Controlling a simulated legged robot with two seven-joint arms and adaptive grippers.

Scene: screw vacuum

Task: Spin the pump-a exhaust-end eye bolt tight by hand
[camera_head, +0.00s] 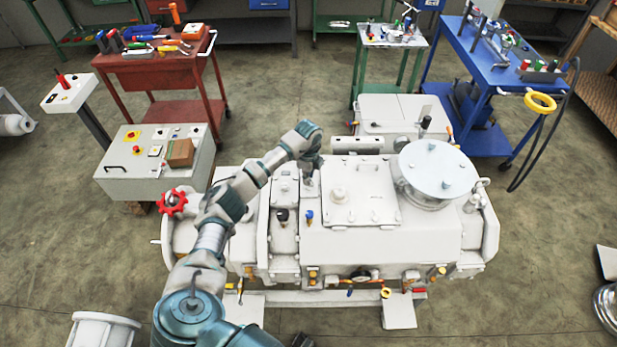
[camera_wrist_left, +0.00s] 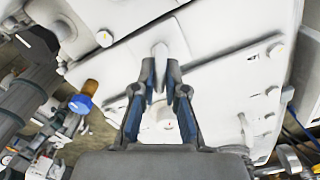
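The pump (camera_head: 395,240) is a large pale grey machine in the middle of the head view. My left arm reaches over its left half, and my left gripper (camera_head: 311,180) points down beside the raised square cover plate. In the left wrist view, the fingers of my left gripper (camera_wrist_left: 161,78) are drawn close together on both sides of a thin pale eye bolt (camera_wrist_left: 160,55), and look closed on it. The bolt's lower part and seat are hard to make out. In the head view my gripper hides the eye bolt. My right gripper does not show clearly.
A round bolted flange (camera_head: 437,168) rises on the pump's right. A red handwheel (camera_head: 172,202) sits at its left end. A control box (camera_head: 150,165) stands behind left. A red tool cart (camera_head: 165,75) and a blue cart (camera_head: 490,60) stand further back.

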